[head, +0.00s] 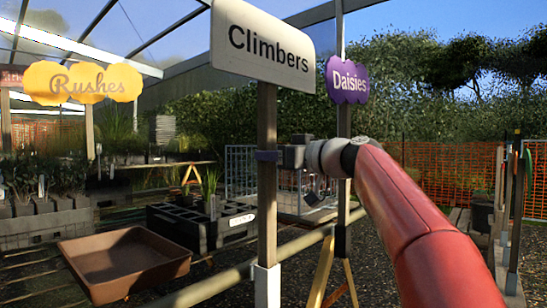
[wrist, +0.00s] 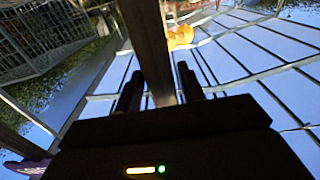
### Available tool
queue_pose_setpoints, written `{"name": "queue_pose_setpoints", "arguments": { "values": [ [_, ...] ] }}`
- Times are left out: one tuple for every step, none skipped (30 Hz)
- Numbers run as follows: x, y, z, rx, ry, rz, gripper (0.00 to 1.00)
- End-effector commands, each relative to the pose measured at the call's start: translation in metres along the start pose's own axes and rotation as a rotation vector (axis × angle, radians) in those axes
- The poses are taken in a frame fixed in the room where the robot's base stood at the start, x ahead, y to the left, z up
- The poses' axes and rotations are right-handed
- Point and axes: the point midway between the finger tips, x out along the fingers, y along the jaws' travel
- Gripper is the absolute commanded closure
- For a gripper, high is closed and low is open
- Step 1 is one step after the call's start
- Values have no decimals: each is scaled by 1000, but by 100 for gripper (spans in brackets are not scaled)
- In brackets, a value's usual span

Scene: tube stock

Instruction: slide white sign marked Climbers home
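The white sign marked Climbers (head: 262,45) stands upright in the head view on a wooden post (head: 267,205). The post's lower end meets a white block (head: 267,287) beside a long rail; how deep it sits there cannot be told. My gripper (head: 268,156) is at the post below the board, with a dark purple finger across its near face. The far finger is hidden in the head view.
A purple Daisies sign (head: 348,80) stands just behind on the right, on its own post. A yellow Rushes sign (head: 82,82) is at left. A brown tray (head: 125,262), a black crate (head: 190,225) and a wire cage (head: 240,172) are nearby.

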Motion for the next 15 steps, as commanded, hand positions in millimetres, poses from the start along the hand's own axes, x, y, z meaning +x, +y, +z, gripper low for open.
{"name": "queue_pose_setpoints", "arguments": {
  "values": [
    [0,0,0,0,0,0,54],
    [0,0,0,0,-1,0,50],
    [0,0,1,1,-1,0,46],
    [0,0,1,1,-1,0,46],
    [0,0,1,1,-1,0,46],
    [0,0,1,1,-2,0,46],
    [0,0,1,1,-2,0,46],
    [0,0,1,1,-2,0,46],
    [1,1,3,2,-5,0,46],
    [1,1,3,3,-5,0,46],
    [0,1,3,2,-5,0,46],
    [-2,1,3,2,-5,0,46],
    [-4,1,3,2,-4,1,46],
    [-7,1,3,2,-4,1,46],
    [-12,2,4,2,-4,3,46]
  ]
}}
